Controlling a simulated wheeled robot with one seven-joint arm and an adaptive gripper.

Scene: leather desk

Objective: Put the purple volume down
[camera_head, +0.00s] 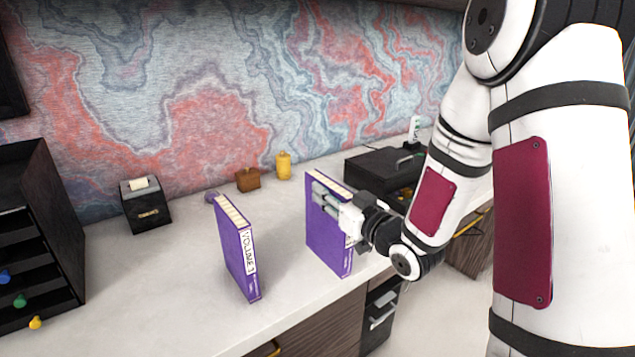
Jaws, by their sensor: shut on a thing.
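Two purple volumes are in the head view. One purple volume (321,238) is upright in my gripper (326,196), which is shut on its upper part near the spine side. Its lower end is close to the desk's front edge; I cannot tell whether it touches the desk (190,300). The gripper hides part of its spine. The other purple volume (236,255) stands upright on the desk to the left, apart from the held one, with "VOLUME" lettered on its pale spine label.
A dark box with paper (146,208), a brown block (248,180) and a yellow bottle (283,166) stand near the wall. A dark drawer unit (40,240) is at left, a black case (375,170) behind my gripper. The desk between the volumes is clear.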

